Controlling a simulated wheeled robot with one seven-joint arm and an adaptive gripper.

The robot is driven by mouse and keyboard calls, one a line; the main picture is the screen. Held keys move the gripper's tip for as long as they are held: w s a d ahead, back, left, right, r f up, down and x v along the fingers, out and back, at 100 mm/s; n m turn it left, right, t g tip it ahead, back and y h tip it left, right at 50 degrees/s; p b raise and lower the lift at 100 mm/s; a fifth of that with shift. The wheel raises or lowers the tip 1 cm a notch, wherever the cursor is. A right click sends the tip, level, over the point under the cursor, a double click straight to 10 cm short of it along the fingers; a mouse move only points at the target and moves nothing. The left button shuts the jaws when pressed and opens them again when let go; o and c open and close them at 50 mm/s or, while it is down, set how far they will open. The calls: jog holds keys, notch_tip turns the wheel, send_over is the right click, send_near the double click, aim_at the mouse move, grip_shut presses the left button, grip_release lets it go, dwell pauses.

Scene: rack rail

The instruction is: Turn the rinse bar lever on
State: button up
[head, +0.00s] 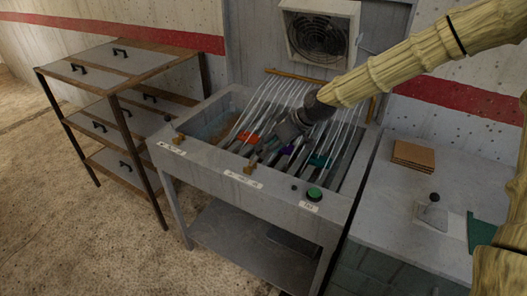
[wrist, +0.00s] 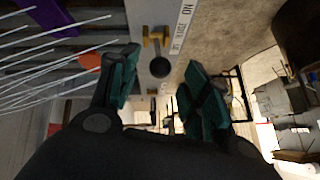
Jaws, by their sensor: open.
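My gripper (head: 264,153) points down over the basin, close to the middle lever. In the wrist view my gripper (wrist: 162,85) is open, with its teal fingers spread. A brass lever mount (wrist: 155,38) with a dark round knob (wrist: 158,67) shows between and beyond the fingers, apparently untouched. A brass bar (head: 295,75) runs along the basin's back.
Thin pale curved lines (head: 345,135) reach from the back bar over slats and coloured pieces. A side counter (head: 385,200) holds brown boards (head: 413,156). A drawer shelf (head: 110,95) stands left; the floor in front is clear.

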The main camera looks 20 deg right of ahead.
jog(key=v, duration=0.7)
jog(key=shift+s, duration=0.15)
jog(key=shift+d, duration=0.1)
dwell(0.3)
